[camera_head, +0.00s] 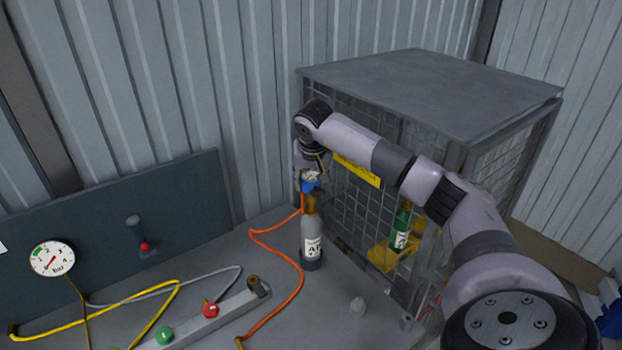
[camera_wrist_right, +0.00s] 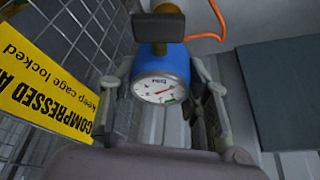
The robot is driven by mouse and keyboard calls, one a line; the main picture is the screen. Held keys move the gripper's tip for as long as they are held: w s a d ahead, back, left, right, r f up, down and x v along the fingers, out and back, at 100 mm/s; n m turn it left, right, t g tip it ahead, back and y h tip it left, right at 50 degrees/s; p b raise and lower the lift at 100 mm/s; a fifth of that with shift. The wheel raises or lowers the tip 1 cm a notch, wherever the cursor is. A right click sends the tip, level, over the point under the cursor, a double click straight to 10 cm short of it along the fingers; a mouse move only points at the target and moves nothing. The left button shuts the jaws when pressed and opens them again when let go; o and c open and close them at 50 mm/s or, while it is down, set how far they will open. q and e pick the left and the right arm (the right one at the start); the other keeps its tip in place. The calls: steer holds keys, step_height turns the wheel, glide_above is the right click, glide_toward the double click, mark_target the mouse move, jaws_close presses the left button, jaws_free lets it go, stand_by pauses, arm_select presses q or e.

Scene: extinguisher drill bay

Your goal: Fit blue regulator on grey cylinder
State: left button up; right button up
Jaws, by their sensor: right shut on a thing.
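The grey cylinder (camera_head: 312,236) stands upright on the bench in the head view, with a white label and a brass valve (camera_head: 311,204) on top. The blue regulator (camera_head: 310,186) is directly above that valve; I cannot tell whether they touch or are joined. My right gripper (camera_head: 311,176) is shut on the regulator from above. In the right wrist view, the blue regulator (camera_wrist_right: 176,66) sits between the two fingers, its white gauge (camera_wrist_right: 160,91) facing the camera. A dark block (camera_wrist_right: 160,27) and brass part lie beyond it. My left gripper is not in view.
A mesh cage (camera_head: 350,215) with a yellow sign (camera_head: 357,171) stands close right of the cylinder, with a green bottle (camera_head: 400,230) inside. An orange hose (camera_head: 293,290) curves left of the cylinder. A manifold (camera_head: 232,308) with red and green knobs lies at front left.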

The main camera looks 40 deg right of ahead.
steer(key=shift+f, duration=0.25)
steer(key=shift+f+b, duration=0.6)
steer(key=shift+f, duration=0.15)
steer(key=shift+f+b, duration=0.4)
steer(key=shift+f, duration=0.5)
stand_by(1.1)
steer(key=o, duration=1.2)
steer(key=shift+o, duration=0.3)
steer(key=shift+f, duration=0.1)
